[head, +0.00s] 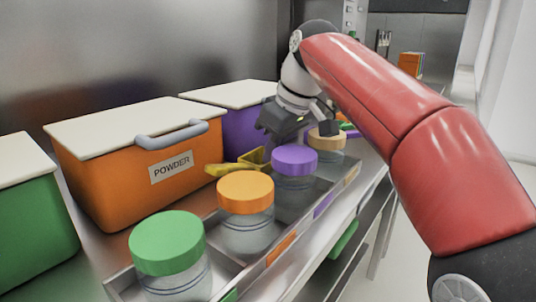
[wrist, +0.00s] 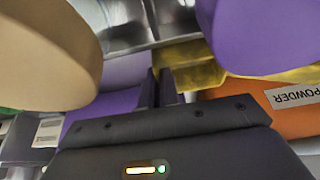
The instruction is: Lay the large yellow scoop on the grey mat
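The yellow scoop (head: 238,163) shows in the head view between the orange bin and the purple-lidded jar, partly hidden by the jars. Its yellow surface (wrist: 196,66) also shows in the wrist view, just beyond and right of my fingertips. My gripper (wrist: 160,86) points at the area beside the scoop, its two dark fingers close together with a narrow gap. Whether they pinch the scoop is unclear. In the head view my gripper (head: 285,126) is above the counter by the purple bin, its fingertips hidden behind the purple lid. I cannot make out a grey mat.
Jars with green (head: 167,242), orange (head: 245,192), purple (head: 294,160) and tan (head: 326,138) lids stand in a metal tray along the counter's front. Orange (head: 130,165), purple (head: 236,126) and green (head: 35,240) bins stand behind. In the wrist view, lids crowd both sides of my gripper.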

